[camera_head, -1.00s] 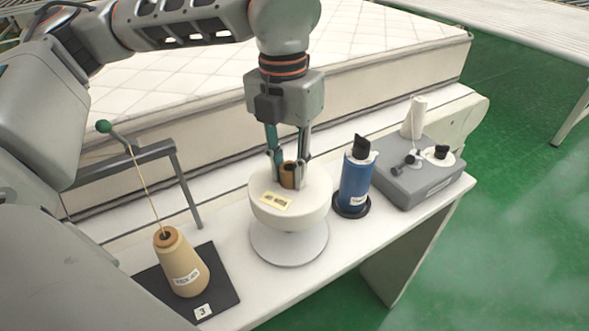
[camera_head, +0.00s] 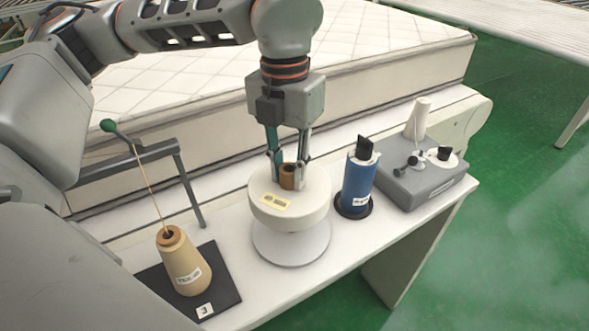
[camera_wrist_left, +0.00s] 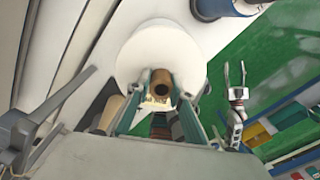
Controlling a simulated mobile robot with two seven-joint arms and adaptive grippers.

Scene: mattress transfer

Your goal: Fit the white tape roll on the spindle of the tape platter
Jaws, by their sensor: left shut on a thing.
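The white tape roll (camera_head: 289,213) has a brown core (camera_head: 288,176) and a yellow label. It also shows in the left wrist view (camera_wrist_left: 140,68). My left gripper (camera_head: 288,182) points down and is shut on the roll at its core. The roll is level over the round white tape platter (camera_head: 290,251) and covers much of it. The spindle is hidden, and I cannot tell whether a gap lies between roll and platter. My right gripper (camera_wrist_left: 236,77) appears only in the left wrist view, well off to the right, with its fingers apart.
A tan thread cone (camera_head: 183,265) on a black mat (camera_head: 226,284) stands left, below a metal thread frame (camera_head: 186,185). A blue spool (camera_head: 358,184) stands close right of the roll. Beyond it is a grey device (camera_head: 427,187). The mattress (camera_head: 400,80) lies behind the white table (camera_head: 300,290).

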